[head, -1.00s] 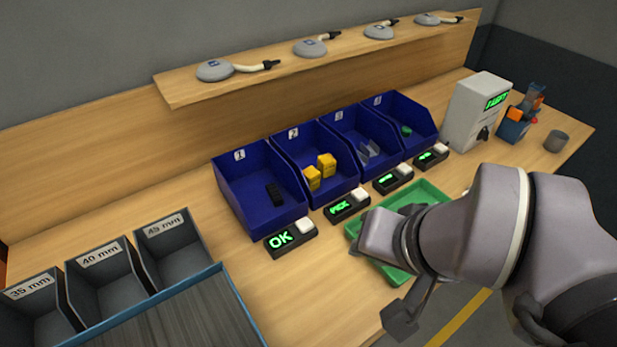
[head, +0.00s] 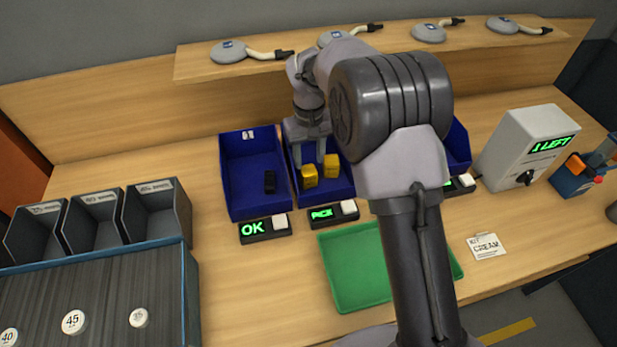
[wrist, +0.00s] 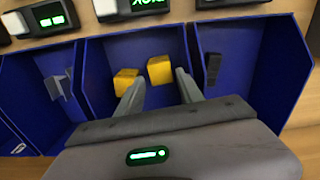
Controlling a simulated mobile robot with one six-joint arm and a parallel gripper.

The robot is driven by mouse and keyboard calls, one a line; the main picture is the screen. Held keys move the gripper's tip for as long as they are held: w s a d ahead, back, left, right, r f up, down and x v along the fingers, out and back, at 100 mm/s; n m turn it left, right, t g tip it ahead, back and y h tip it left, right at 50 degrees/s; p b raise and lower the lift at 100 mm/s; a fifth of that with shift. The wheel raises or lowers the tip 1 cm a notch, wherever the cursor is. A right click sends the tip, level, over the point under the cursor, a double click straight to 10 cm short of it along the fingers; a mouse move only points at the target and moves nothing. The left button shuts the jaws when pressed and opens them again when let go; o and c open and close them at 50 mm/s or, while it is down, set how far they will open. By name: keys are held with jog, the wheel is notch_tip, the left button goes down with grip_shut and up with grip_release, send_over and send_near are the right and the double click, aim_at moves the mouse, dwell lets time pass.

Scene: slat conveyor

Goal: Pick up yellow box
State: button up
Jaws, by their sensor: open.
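Two yellow boxes lie in the second blue bin: a left one (head: 310,176) and a right one (head: 331,166) in the head view. In the wrist view they show at the far ends of my fingers, one (wrist: 126,81) by the left finger and one (wrist: 160,70) framed between the fingertips. My gripper (head: 309,160) reaches down into this bin (head: 338,190), open and empty, its fingers (wrist: 160,82) pointing towards the boxes. Whether a finger touches a box I cannot tell.
The first blue bin (head: 240,205), left, holds a black part (head: 270,181). A display reading PICK (head: 333,214) stands before the boxes' bin. A green tray (head: 350,275) lies in front, partly behind my arm. The shelf (head: 200,66) runs above the bins.

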aim_at(308, 170)
notch_tip(308, 170, down, 4)
jog(key=shift+r+b, duration=0.15)
jog(key=shift+b, duration=0.25)
jog(key=f, duration=0.1)
jog(key=f+b, duration=0.1)
jog(key=f, duration=0.1)
jog(key=f+b, duration=0.1)
jog(key=f, duration=0.1)
jog(key=shift+w+a, duration=0.15)
jog(key=shift+w, duration=0.15)
jog(key=shift+r, duration=0.15)
jog(key=shift+c, duration=0.6)
jog(key=shift+r, duration=0.1)
grip_shut()
